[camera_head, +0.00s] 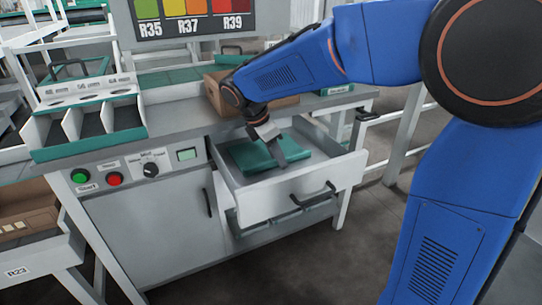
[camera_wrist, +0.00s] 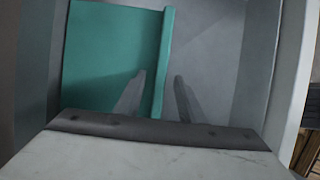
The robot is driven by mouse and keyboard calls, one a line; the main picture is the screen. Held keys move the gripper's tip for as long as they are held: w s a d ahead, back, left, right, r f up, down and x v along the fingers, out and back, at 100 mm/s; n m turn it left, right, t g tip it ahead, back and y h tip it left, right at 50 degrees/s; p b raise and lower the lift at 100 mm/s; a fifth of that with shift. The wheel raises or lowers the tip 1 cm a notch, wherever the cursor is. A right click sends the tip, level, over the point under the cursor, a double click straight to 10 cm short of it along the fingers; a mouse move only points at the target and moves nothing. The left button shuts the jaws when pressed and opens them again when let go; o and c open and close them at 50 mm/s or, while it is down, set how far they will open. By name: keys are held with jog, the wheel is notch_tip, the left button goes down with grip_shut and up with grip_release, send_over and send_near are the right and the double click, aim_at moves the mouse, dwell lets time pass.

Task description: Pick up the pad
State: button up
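The green pad (camera_head: 250,156) lies in the open drawer of the grey workbench. In the wrist view the pad (camera_wrist: 110,55) fills the left part of the drawer, with a raised strip along its right edge. My gripper (camera_head: 282,160) points down into the drawer at the pad's right part. In the wrist view my gripper (camera_wrist: 159,76) is open, one finger over the pad and the other to the right of its raised edge. The strip shows between the fingers. I cannot tell whether the fingers touch it.
The drawer (camera_head: 305,187) is pulled out, and its walls stand close around my gripper. A cardboard box (camera_head: 222,95) stands on the bench behind my wrist. A white and green divided rack (camera_head: 85,110) is at left, above a control panel with buttons. Open floor lies in front.

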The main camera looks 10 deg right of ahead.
jog(key=shift+c, duration=0.6)
grip_shut()
jog(key=shift+r, duration=0.1)
